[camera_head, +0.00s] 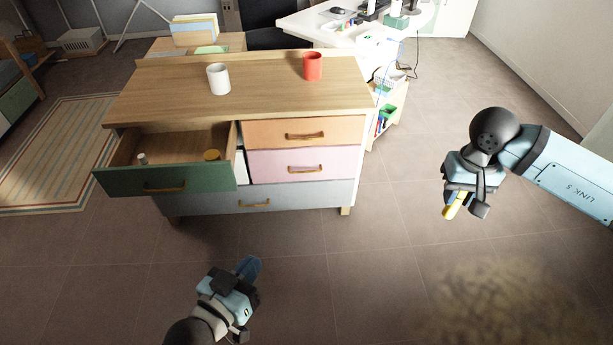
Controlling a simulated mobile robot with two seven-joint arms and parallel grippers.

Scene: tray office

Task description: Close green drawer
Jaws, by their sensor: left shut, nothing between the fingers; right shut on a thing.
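The green drawer (115,182) of the wooden dresser (150,98) is pulled out at the left. Its handle (163,188) is on the front face. Inside lie a small pale object (142,158) and a round yellow-brown object (212,155). My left gripper (250,267) is shut and empty, in front of and below the drawer, apart from it. My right gripper (452,212) is off to the right of the dresser, shut on a small yellow thing (458,206) that is mostly hidden by the fingers.
A white mug (218,79) and a red mug (313,66) stand on the dresser top. The orange (270,132), pink (275,165) and blue-grey (220,200) drawers look shut. A white desk (320,25) stands behind. The floor in front is clear.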

